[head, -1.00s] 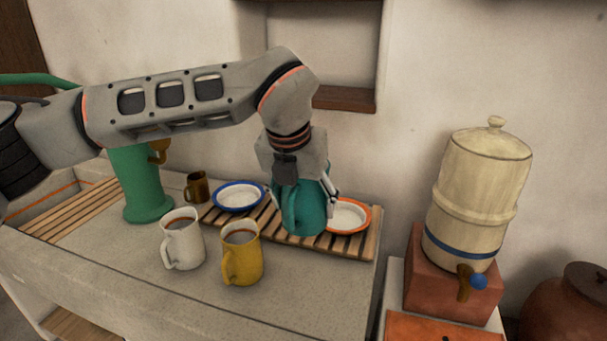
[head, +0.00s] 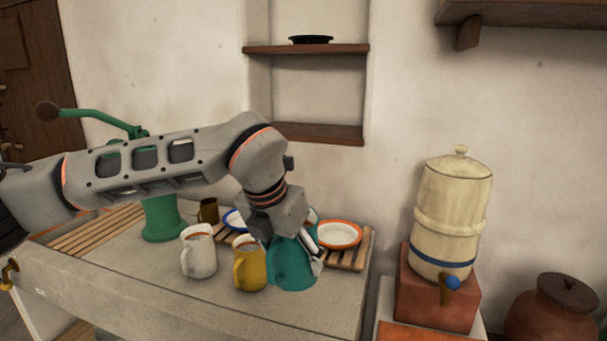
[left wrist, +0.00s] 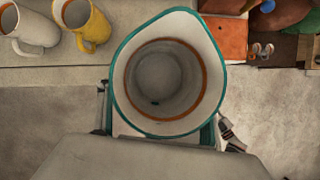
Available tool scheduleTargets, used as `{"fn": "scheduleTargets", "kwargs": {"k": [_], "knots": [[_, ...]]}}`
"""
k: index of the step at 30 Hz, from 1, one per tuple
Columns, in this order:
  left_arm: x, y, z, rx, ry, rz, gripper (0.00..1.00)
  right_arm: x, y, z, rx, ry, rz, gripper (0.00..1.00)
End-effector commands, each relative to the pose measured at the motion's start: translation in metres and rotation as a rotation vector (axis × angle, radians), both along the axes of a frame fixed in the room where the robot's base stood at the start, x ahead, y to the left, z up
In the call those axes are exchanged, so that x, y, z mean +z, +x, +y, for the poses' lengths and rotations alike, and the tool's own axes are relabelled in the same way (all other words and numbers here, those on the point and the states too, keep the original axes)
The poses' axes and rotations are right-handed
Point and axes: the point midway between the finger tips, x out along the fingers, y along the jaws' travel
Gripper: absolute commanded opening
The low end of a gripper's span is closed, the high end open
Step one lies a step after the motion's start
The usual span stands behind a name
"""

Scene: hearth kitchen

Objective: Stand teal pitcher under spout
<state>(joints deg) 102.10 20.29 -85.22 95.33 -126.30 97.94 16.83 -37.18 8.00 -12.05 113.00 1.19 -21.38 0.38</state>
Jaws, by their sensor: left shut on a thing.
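The teal pitcher (head: 291,266) is in my left gripper (head: 290,238), which is shut on it, beside the yellow mug over the counter's right part. In the left wrist view the pitcher (left wrist: 122,88) shows from above, with a pale inside that looks empty. Its underside is not clear to see, so I cannot tell its height over the counter. The spout (head: 446,290), a brown tap with a blue knob, is low on the cream water crock (head: 452,215) at the right. The crock stands on a reddish block (head: 420,300). My right gripper is not in view.
A white mug (head: 199,255) and a yellow mug (head: 248,268) stand left of the pitcher. A slatted rack (head: 358,256) holds a white plate with an orange rim (head: 339,234). A green pump (head: 162,220) stands behind. A brown pot (head: 552,312) is right of the crock.

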Motion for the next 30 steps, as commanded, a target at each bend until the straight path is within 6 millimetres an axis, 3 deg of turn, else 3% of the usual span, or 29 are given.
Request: {"fn": "scheduleTargets", "kwargs": {"k": [12, 30], "knots": [[-0.043, -0.013, 0.060, -0.579, -0.001, 0.004, 0.35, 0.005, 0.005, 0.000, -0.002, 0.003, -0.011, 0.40], [-0.089, -0.045, 0.130, -1.408, 0.005, 0.004, 0.35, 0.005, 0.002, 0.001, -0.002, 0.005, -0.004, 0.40]]}}
